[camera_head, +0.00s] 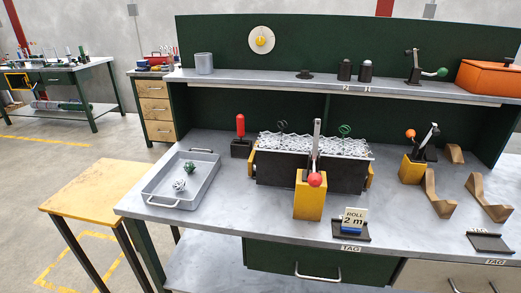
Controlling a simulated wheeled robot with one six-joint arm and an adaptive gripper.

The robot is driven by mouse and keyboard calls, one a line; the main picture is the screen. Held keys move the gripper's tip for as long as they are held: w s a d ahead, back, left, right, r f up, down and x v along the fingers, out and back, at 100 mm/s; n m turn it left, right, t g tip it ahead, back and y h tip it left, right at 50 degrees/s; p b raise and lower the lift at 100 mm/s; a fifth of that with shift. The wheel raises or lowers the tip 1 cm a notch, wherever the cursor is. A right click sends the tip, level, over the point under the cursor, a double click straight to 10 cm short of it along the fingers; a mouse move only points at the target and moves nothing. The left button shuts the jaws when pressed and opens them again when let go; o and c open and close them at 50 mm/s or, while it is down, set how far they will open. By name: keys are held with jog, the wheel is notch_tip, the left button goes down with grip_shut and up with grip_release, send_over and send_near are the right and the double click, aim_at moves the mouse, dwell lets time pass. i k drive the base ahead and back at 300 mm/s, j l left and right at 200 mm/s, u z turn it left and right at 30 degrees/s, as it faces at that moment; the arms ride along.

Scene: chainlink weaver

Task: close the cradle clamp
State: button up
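No label marks which device is the cradle clamp. At the right of the workbench (235,223), a yellow block (411,170) carries a black toggle mechanism (428,146) with an orange ball at its left. It stands beside curved tan cradle pieces (438,195) (488,198). At the centre, a yellow post (309,200) carries a raised metal lever (317,140) and a red ball (315,180), in front of a dark block (340,178) with wire mesh (300,145) on top. Whether either device is open or closed is unclear. My gripper is not in view.
A grey tray (208,185) with two small mesh balls is at the left. A "ROLL 2 m" card (354,220) stands at the front. A green-knobbed lever device (416,72) and an orange box (488,78) sit on the shelf. A wooden-topped table (90,185) adjoins the left.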

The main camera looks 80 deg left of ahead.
aim_at(315, 180)
jog(key=u, duration=2.5)
